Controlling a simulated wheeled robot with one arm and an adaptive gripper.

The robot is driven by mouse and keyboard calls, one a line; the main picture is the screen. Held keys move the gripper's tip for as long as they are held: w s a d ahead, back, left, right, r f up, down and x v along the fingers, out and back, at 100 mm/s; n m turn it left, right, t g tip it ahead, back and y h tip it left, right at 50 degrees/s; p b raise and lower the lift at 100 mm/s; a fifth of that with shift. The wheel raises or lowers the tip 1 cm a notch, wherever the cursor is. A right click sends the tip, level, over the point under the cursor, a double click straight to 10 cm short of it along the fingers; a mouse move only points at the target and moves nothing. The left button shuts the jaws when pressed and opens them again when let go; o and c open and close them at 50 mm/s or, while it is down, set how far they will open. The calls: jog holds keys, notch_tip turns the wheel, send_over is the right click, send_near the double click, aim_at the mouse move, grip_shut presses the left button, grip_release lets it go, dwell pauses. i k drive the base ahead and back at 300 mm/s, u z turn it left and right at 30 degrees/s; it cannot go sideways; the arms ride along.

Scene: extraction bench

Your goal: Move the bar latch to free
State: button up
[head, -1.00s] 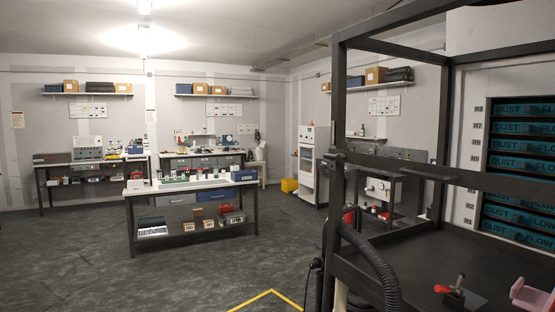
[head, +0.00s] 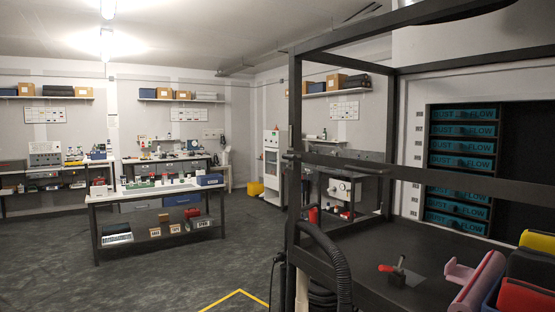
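A dark frame (head: 295,120) stands around the extraction bench at the right. A dark horizontal bar (head: 430,177) crosses its front, meeting the left upright beside a small bracket-like part (head: 290,157). This part may be the bar latch, but it is too small and dark to tell its setting. My gripper is not in view.
A pink holder (head: 478,276) and yellow (head: 538,242) and red (head: 522,297) items crowd the bench's right end. Teal-fronted filters (head: 462,146) fill a rack behind. A black hose (head: 330,262) hangs at the frame's left. Open floor (head: 160,268) lies left, before a table (head: 150,194).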

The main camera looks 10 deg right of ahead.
aim_at(297, 157)
jog(key=k, duration=0.65)
jog(key=u, duration=0.65)
jog(key=i, duration=1)
jog(key=u, duration=0.55)
jog(key=i, duration=1.35)
jog(key=z, duration=0.4)
